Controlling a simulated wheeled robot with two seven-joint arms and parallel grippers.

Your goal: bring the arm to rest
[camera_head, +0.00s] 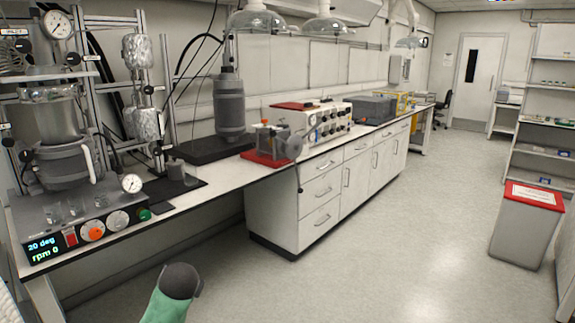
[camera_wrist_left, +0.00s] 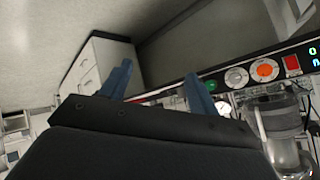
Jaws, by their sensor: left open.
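My left gripper (camera_wrist_left: 160,86) shows in the left wrist view, with its two blue fingers spread apart and nothing between them. The pressure reactor's control panel (camera_wrist_left: 290,66) with its orange knob is behind and to the right of the fingers in that view, apart from them as far as I can tell. In the head view, a green and dark grey link of mine rises at the bottom, over the floor in front of the bench. Neither gripper shows in the head view.
The reactor control unit (camera_head: 92,232) reads 20 deg and rpm 0 on the bench's near left end. A red device (camera_head: 268,145) and white instrument box (camera_head: 312,122) stand farther along. A red-topped bin (camera_head: 525,228) stands at right. The floor (camera_head: 350,270) between is clear.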

